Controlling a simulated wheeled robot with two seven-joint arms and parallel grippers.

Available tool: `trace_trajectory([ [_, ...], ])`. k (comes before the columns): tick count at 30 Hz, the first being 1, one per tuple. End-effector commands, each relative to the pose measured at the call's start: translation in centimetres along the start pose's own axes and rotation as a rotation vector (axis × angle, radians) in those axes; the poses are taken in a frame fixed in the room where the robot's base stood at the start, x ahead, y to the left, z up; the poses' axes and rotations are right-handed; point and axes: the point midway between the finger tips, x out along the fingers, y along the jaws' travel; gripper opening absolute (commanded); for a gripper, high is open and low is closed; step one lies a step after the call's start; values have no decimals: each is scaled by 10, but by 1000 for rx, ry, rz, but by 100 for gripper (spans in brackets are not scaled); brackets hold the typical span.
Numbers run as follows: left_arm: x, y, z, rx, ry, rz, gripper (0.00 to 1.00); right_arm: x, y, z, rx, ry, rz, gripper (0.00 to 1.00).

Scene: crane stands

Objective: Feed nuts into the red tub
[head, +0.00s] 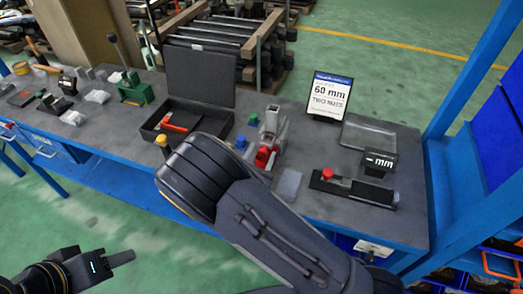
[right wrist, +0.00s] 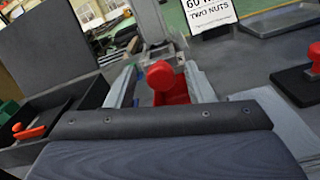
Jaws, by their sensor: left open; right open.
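A red tub-like part (head: 264,158) sits at the foot of a grey upright device (head: 272,124) on the bench. In the right wrist view the red part (right wrist: 176,92) has a round red knob (right wrist: 160,74) in front of it. My right gripper (right wrist: 160,82) is open, its grey fingers on either side of the red knob; contact cannot be told. My left gripper (head: 121,258) is open and empty, low over the floor in front of the bench. No loose nuts can be made out.
A card (head: 329,95) reads 60 mm, two nuts. Beside it lie a clear tray (head: 368,132) and a black gauge block (head: 352,190) with a red knob. An open black case (head: 186,118) holds a red-handled tool. Blue and green parts stand beside the device.

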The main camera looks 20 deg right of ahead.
Motion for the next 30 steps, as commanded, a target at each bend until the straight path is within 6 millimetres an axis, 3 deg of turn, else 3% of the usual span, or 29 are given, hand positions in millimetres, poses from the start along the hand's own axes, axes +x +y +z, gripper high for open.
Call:
trace_trajectory([
  [11,-2,1,-1,0,0,0,48,8,-1,0,0,1,-1,48],
  [22,-2,1,-1,0,0,0,48,8,-1,0,0,1,-2,0],
  [27,-1,1,-1,0,0,0,48,9,-1,0,0,0,-2,0],
  [30,2,-1,1,0,0,0,48,20,-1,-2,3,0,-3,0],
])
